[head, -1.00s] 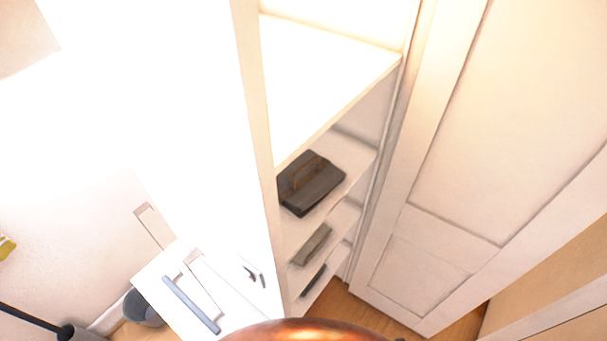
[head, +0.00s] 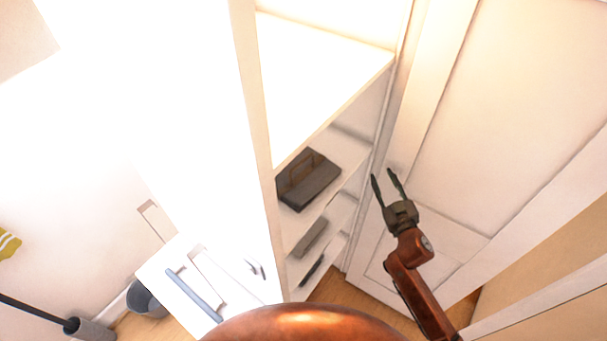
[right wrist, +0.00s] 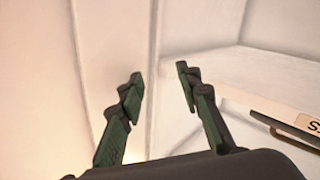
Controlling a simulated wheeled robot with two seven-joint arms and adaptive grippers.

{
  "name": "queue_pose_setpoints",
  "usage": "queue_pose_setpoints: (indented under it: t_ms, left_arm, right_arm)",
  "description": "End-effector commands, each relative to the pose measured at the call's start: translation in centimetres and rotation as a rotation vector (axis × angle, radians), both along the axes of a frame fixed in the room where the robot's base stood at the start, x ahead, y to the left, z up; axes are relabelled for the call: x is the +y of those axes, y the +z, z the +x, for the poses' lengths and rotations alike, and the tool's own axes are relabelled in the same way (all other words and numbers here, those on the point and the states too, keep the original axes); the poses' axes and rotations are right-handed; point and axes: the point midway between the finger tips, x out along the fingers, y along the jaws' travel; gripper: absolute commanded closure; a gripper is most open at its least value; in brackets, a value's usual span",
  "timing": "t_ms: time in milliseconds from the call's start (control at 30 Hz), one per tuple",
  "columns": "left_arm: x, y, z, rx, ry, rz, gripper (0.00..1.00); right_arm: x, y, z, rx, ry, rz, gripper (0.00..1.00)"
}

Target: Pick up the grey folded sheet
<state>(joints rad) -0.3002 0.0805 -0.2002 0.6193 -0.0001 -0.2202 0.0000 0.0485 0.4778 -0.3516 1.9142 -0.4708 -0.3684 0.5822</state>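A flat grey item (head: 310,238), which may be the folded sheet, lies on a middle shelf of the open white cabinet in the head view. It is small there and its folds cannot be made out. My right gripper (head: 387,178) is raised to the right of the shelves, in front of the white panelled door. Its fingers are apart and empty, also in the right wrist view (right wrist: 160,85). It touches nothing that I can see. My left gripper is not in view.
A dark item with a brown frame (head: 309,181) sits on the shelf above. A thin dark item (head: 312,272) lies below. The white panelled door (head: 500,130) bounds the right side. A labelled object (right wrist: 295,128) shows at right in the wrist view. A grey bin (head: 147,299) stands lower left.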

Motion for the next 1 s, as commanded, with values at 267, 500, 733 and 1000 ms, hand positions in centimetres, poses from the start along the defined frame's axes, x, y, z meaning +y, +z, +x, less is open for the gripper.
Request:
queue_pose_setpoints:
  t_ms: [267, 500, 733, 1000]
  left_arm:
    - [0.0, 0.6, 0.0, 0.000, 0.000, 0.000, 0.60]
    - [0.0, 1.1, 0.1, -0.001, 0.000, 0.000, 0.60]
    - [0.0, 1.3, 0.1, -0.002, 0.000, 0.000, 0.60]
    - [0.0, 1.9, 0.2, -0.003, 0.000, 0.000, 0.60]
  right_arm:
    - [18.1, 19.9, -3.0, -0.431, 0.706, -0.239, 0.68]
    - [22.1, 18.9, -9.2, -0.257, 1.214, -0.701, 0.68]
    - [14.9, 16.7, -9.0, 0.117, 1.267, -1.046, 0.68]
    - [12.9, 16.9, -8.1, 0.260, 1.231, -1.134, 0.68]
